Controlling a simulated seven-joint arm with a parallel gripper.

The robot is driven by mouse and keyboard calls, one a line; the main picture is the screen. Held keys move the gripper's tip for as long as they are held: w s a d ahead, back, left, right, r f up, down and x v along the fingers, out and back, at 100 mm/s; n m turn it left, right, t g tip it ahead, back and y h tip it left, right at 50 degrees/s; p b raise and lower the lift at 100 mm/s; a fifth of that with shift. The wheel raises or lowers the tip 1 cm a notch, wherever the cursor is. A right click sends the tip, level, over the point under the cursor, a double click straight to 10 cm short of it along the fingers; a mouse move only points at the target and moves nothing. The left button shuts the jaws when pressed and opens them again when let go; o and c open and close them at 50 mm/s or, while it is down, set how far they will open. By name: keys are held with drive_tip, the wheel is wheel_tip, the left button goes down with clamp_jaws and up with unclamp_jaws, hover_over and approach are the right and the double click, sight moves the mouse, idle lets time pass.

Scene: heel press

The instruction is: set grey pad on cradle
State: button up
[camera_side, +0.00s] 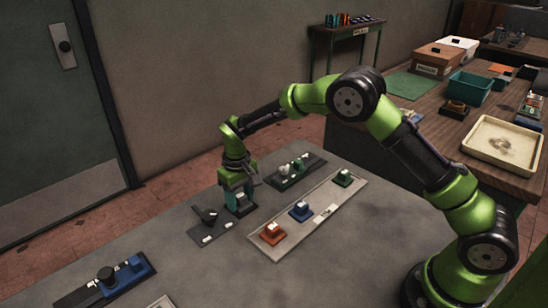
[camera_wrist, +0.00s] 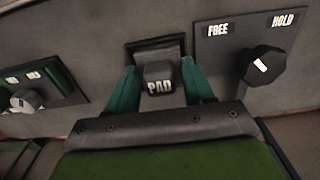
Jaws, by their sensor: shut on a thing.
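My gripper (camera_side: 239,200) is low over the grey bench, with its teal fingers shut on the grey pad. In the wrist view my gripper (camera_wrist: 160,88) has one finger on each side of the grey pad (camera_wrist: 158,78), whose grip is marked PAD. A dark square (camera_wrist: 150,49) shows under and behind the grip; I cannot tell whether it is the pad's base or the cradle. Beside it is a dark plate (camera_wrist: 222,62) marked FREE and HOLD, with a black knob (camera_wrist: 263,64). In the side view the knob (camera_side: 209,214) stands just left of my gripper.
A pale tray (camera_side: 327,212) with orange (camera_side: 273,233), blue (camera_side: 301,211) and green (camera_side: 343,178) pads lies to the right. A green fixture (camera_side: 297,171) stands behind, and a blue one (camera_side: 130,271) at the lower left.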

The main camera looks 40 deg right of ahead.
drive_tip(key=shift+f, duration=0.1)
drive_tip(key=o, duration=1.1)
wheel_tip(320, 180, up, 17)
drive_tip(key=s+d+r+m+t, duration=0.1)
drive_tip(key=s+d+r+t, duration=0.1)
drive_tip(key=s, duration=0.7)
drive_tip(key=s+d+r+m+t+y, duration=0.1)
drive_tip(key=s+d+r+t, duration=0.1)
drive_tip(key=s, duration=0.7)
drive_tip(key=s+d+r+m+t+y, duration=0.1)
drive_tip(key=s+d+r+m+t, duration=0.1)
drive_tip(key=s, duration=0.8)
drive_tip(key=shift+d+r+t, duration=0.1)
drive_tip(key=shift+r+t, duration=0.3)
drive_tip(key=shift+t, duration=0.2)
